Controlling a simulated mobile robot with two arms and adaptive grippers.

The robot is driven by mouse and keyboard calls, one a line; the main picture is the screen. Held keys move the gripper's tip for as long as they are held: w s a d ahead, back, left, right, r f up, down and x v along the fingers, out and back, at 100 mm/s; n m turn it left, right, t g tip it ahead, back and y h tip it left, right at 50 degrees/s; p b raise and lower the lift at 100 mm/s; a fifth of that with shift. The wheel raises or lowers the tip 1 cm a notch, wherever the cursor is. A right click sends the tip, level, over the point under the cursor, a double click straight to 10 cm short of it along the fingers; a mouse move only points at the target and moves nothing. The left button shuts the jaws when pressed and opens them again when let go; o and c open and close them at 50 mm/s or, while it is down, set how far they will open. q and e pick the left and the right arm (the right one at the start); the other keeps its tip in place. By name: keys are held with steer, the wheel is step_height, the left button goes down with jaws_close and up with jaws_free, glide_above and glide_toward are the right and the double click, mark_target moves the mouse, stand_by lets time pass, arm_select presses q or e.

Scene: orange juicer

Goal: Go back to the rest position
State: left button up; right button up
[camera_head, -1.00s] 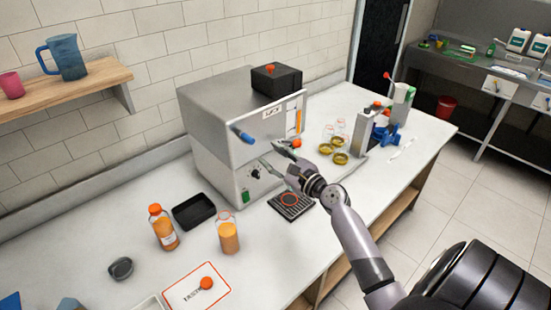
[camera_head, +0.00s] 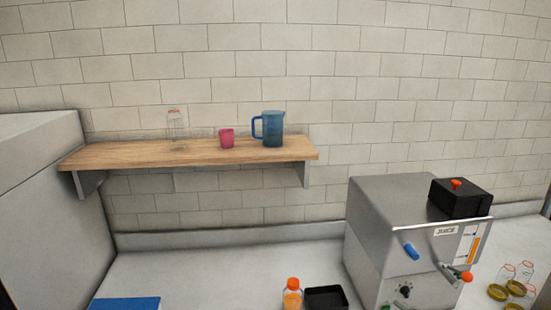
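Neither of my grippers shows in the head view now. An orange-capped bottle of orange juice (camera_head: 292,297) stands left of the juicer, cut off by the bottom edge. A black tray (camera_head: 327,299) lies between the bottle and the juicer.
A wooden wall shelf (camera_head: 120,155) carries a clear bottle (camera_head: 177,130), a pink cup (camera_head: 226,138) and a blue jug (camera_head: 270,128). A grey cabinet (camera_head: 45,200) stands at the left. A blue item (camera_head: 125,303) lies on the counter. Clear jars and yellow lids (camera_head: 498,292) are at the right.

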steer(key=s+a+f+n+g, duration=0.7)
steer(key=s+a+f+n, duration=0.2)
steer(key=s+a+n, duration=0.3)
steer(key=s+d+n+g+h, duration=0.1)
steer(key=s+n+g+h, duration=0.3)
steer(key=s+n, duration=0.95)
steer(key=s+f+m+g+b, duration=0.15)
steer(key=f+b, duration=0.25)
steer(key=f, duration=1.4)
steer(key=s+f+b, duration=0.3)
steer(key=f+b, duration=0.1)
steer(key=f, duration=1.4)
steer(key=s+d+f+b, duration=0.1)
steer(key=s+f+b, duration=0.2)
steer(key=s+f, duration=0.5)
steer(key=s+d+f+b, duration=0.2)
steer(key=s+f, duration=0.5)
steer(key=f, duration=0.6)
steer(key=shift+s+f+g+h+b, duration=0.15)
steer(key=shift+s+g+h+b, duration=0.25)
steer(key=shift+b, duration=0.35)
